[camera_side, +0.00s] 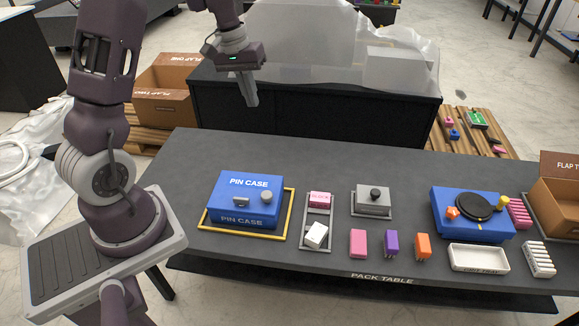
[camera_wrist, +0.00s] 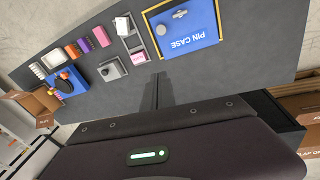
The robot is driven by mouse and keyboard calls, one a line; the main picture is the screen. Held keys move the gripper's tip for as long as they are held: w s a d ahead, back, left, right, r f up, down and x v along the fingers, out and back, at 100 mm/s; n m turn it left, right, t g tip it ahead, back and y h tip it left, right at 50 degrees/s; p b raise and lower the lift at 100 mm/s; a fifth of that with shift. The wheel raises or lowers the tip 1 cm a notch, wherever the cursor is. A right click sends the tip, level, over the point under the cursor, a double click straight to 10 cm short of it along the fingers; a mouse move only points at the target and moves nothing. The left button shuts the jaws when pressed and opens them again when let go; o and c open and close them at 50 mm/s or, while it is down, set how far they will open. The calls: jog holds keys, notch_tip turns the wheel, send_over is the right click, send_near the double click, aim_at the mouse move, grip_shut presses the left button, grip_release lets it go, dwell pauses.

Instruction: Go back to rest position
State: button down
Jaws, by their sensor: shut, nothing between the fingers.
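My gripper (camera_side: 249,101) hangs above the far edge of the table, pointing down, shut and empty. In the wrist view its shut fingers (camera_wrist: 158,90) show over bare dark table. The blue pin case (camera_side: 245,198) sits closed inside a yellow frame at the table's left; it also shows in the wrist view (camera_wrist: 186,24). Nothing touches my gripper.
The pack table (camera_side: 330,160) is bare along its back. Toward its front stand a tray (camera_side: 317,241) with pink and white blocks, a grey knobbed box (camera_side: 374,203), loose coloured blocks, a blue box with a black disc (camera_side: 471,213) and a white tray (camera_side: 478,258).

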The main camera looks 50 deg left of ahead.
jog(key=s+d+r+m+t, duration=0.1)
jog(key=s+d+r+m, duration=0.3)
jog(key=d+r, duration=0.75)
jog(key=s+d+m+t, duration=0.1)
jog(key=s+d, duration=0.4)
jog(key=s, duration=0.3)
jog(key=s+d+r+m+t+y, duration=0.1)
jog(key=s+d+m, duration=0.1)
jog(key=s+d, duration=0.4)
jog(key=s, duration=0.3)
jog(key=shift+r+t, duration=0.3)
